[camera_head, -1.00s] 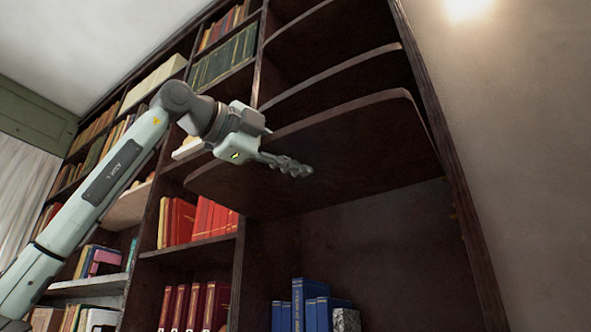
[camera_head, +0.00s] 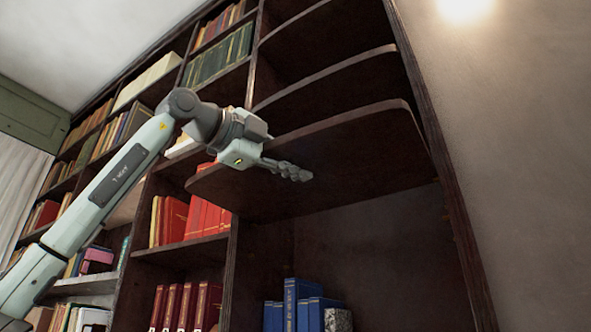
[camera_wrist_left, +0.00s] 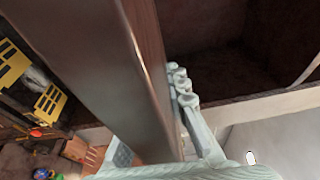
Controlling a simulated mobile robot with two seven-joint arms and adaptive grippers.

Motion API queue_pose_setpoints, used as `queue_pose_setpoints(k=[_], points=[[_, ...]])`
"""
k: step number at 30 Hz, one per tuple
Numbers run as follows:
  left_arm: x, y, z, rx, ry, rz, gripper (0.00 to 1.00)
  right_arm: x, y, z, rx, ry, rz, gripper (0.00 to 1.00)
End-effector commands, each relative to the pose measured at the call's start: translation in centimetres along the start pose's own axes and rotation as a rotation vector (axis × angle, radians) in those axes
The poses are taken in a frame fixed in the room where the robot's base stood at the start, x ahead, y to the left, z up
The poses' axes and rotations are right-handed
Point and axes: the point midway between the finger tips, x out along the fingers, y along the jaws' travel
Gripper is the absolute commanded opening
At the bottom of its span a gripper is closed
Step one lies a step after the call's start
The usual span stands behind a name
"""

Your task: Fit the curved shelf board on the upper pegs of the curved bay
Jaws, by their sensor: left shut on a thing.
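The curved shelf board (camera_head: 365,150) is dark brown wood, seen from below in the head view. It lies across the curved bay (camera_head: 455,215), below the fixed curved shelves, and its left end juts out past the bay's left upright. My left gripper (camera_head: 288,171) is shut on the board near its left part, with one finger showing against the underside. In the left wrist view the board (camera_wrist_left: 95,60) runs between the fingers (camera_wrist_left: 183,95). I cannot tell whether the board touches the pegs; its back and end contacts are hidden. My right gripper is not in view.
Fixed curved shelves (camera_head: 330,78) sit close above the board. The bay's right upright (camera_head: 440,125) stands beside its right end. Below, blue books (camera_head: 290,305) stand in the bay, with open space above them. Red books (camera_head: 200,218) stand in the left bay near the gripper.

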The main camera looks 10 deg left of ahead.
Motion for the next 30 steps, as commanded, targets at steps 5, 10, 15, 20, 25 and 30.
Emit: queue_pose_setpoints(k=[5,10,15,20,25,30], points=[[0.2,-0.3,0.0,0.001,0.001,-0.008,0.0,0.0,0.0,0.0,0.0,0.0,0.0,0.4],[0.6,-0.3,0.1,0.002,0.001,-0.008,0.0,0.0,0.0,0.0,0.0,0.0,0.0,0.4],[0.9,-0.3,0.2,0.002,0.001,-0.008,0.0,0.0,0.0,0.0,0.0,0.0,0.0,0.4],[1.3,-0.3,0.3,0.002,0.001,-0.009,0.0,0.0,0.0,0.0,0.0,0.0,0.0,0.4],[1.6,-0.3,0.4,0.002,0.002,-0.009,0.0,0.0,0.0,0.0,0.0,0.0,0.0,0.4],[2.0,-0.3,0.5,0.001,0.001,-0.008,0.0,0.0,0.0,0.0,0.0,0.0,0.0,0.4]])
